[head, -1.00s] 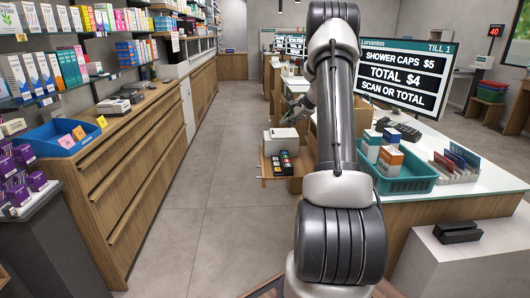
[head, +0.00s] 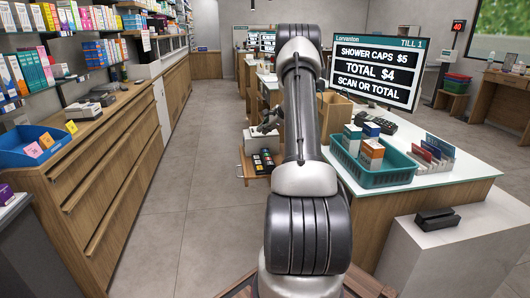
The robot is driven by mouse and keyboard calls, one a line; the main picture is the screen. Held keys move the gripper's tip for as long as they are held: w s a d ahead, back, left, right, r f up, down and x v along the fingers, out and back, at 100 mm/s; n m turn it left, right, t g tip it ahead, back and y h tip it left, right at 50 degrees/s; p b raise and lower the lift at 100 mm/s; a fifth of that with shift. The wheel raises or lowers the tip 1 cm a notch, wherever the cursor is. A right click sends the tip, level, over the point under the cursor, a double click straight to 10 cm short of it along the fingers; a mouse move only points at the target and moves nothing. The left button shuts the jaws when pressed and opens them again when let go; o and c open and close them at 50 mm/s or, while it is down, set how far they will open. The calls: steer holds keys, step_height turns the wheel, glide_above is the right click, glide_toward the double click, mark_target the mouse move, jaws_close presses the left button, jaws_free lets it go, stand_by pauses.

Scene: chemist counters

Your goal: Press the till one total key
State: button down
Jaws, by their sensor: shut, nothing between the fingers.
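The till one screen (head: 370,70) reads "SHOWER CAPS $5", "TOTAL $4" and "SCAN OR TOTAL". A dark panel with small coloured keys (head: 263,161) sits on a low wooden shelf left of my arm, in front of a white box (head: 258,140). Single keys are too small to read, so I cannot tell which is the total key. My gripper (head: 267,127) shows small and dark beyond my arm, above the white box and behind the key panel. It is shut and empty. Contact with anything below it cannot be made out.
A teal basket (head: 374,178) with several boxes stands on the white counter (head: 462,184), beside a card rack (head: 432,158). A black keypad (head: 379,123) lies under the screen. Wooden drawers (head: 110,165) line the left side. The aisle floor (head: 190,200) is clear.

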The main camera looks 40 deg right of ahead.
mark_target(264, 151)
steer(key=shift+f, duration=3.45)
steer(key=shift+f, duration=0.35)
steer(key=shift+f, duration=0.4)
steer(key=shift+r, duration=0.8)
steer(key=shift+r, duration=0.1)
steer(key=shift+r, duration=2.45)
